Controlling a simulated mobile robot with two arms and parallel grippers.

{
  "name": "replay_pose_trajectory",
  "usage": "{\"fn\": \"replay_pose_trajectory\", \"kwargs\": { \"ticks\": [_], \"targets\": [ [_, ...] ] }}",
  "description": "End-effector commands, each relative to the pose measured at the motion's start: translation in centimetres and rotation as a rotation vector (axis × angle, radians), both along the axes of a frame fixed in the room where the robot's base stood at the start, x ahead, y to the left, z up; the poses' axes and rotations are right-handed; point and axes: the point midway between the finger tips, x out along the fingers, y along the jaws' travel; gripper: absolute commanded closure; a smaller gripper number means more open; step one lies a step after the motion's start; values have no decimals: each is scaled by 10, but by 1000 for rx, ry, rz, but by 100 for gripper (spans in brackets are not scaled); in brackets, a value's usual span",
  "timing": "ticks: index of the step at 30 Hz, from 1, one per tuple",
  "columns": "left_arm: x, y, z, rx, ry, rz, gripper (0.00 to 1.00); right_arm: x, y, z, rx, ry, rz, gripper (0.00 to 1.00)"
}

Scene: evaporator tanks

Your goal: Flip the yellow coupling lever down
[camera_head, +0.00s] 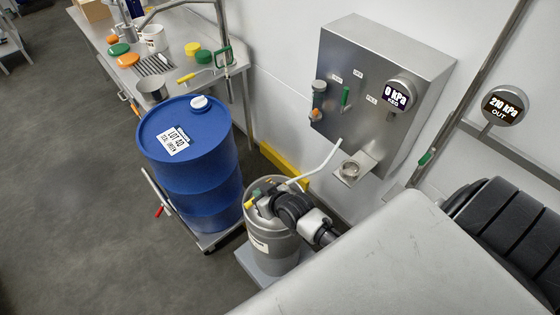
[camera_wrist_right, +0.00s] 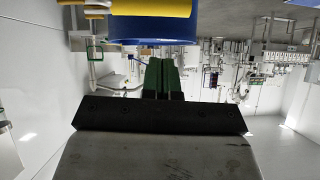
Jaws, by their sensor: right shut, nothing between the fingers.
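A grey keg (camera_head: 277,258) stands in front of the steel wall cabinet. Small yellow parts show on its coupling, and one of them (camera_head: 249,204) looks like the lever; its exact tilt is too small to tell. My right gripper (camera_head: 258,193) is over the keg top, close beside the yellow parts, and hides much of the coupling. In the right wrist view its green fingertips (camera_wrist_right: 160,76) are shut with nothing between them. A thick yellow bar (camera_wrist_right: 150,8) crosses the top edge there, beyond the fingertips. I cannot tell whether they touch. My left gripper is not in view.
A blue drum (camera_head: 184,145) stands left of the keg on a low cart. A white hose (camera_head: 322,162) rises from the keg towards the cabinet (camera_head: 375,95). A steel bench (camera_head: 125,75) with several small items is at the back left. The floor at left is clear.

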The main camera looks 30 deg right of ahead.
Motion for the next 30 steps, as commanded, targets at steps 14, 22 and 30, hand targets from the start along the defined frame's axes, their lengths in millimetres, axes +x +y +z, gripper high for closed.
{"fn": "replay_pose_trajectory", "kwargs": {
  "ticks": [14,22,30],
  "targets": [
    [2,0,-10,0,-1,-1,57,-68,-11,39,-2,4,0,100],
    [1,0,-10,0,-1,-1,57,-77,-12,46,-1,4,-1,100],
    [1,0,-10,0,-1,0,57,-77,-12,45,0,4,-1,100]
  ]
}}
